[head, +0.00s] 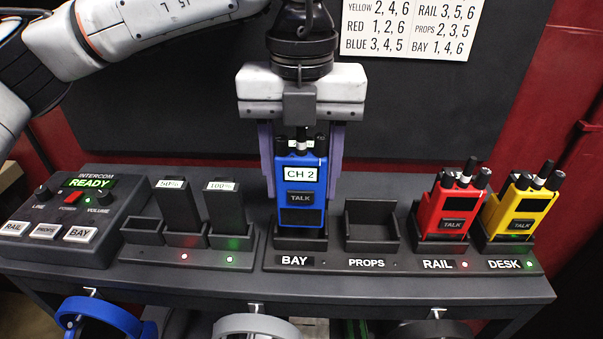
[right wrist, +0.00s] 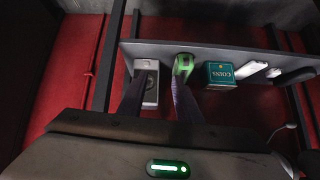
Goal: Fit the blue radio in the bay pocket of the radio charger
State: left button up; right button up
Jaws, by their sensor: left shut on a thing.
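The blue radio (head: 300,190), labelled CH 2 and TALK, stands upright at the BAY pocket (head: 300,244) of the radio charger (head: 400,264). Its lower end meets the pocket's front wall in the picture; I cannot tell how deep it sits. My left gripper (head: 300,150) comes down from above, shut on the radio, with a purple finger on each side. No lit lamp shows beside the BAY label. My right gripper (right wrist: 155,95) shows only in the right wrist view, its fingers apart, with nothing visibly held.
The PROPS pocket (head: 371,228) is empty. The red radio (head: 447,208) sits in RAIL and the yellow radio (head: 523,208) in DESK. A battery charger (head: 185,248) and intercom box (head: 75,215) stand left. The right wrist view shows a shelf (right wrist: 215,58) with a teal coin tin (right wrist: 220,74).

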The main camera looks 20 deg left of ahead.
pick_arm(q)
jog(key=shift+f, duration=0.35)
jog(key=shift+f+b, duration=1.65)
jog(key=o, duration=1.3)
jog(key=shift+c, duration=0.2)
